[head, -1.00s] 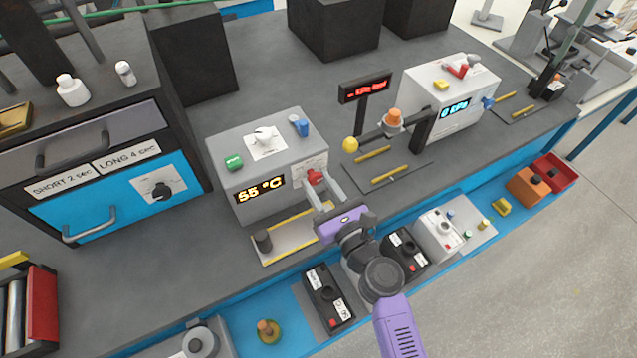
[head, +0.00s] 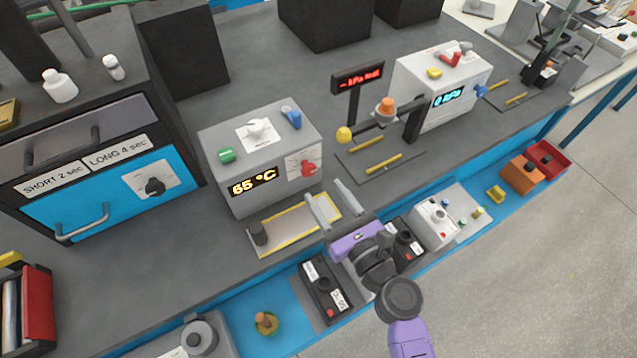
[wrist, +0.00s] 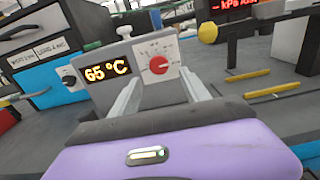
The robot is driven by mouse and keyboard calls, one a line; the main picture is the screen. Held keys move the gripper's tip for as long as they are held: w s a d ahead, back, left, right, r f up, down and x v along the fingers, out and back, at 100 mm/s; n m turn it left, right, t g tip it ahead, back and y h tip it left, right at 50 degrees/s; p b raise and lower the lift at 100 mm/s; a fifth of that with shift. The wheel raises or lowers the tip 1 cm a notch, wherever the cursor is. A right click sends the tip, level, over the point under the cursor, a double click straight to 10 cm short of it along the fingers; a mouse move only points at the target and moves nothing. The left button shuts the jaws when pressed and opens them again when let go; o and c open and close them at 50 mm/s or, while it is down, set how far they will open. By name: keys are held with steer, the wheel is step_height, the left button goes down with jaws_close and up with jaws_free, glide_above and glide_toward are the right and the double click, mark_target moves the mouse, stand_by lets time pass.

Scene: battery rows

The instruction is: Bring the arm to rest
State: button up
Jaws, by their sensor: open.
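My gripper (head: 335,205) is open and empty in the head view, above the front edge of the bench. Its two grey fingers point at the grey heater box (head: 262,158), whose display (head: 253,181) looks to read 65 °C. The red knob (head: 308,167) on the box's front is apart from the fingers. In the wrist view the red knob (wrist: 159,65) shows between and beyond the open fingers (wrist: 160,97). Nothing is between the fingers. The purple gripper body fills the bottom of that view.
A yellow-edged plate (head: 290,225) lies in front of the heater box, close to my fingers. A blue shelf (head: 240,318) with several black and white boxes runs along the front. A white box (head: 440,85) and a red-lettered display (head: 358,77) stand farther right.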

steer(key=shift+s+d, duration=0.4)
steer(key=shift+s, duration=0.2)
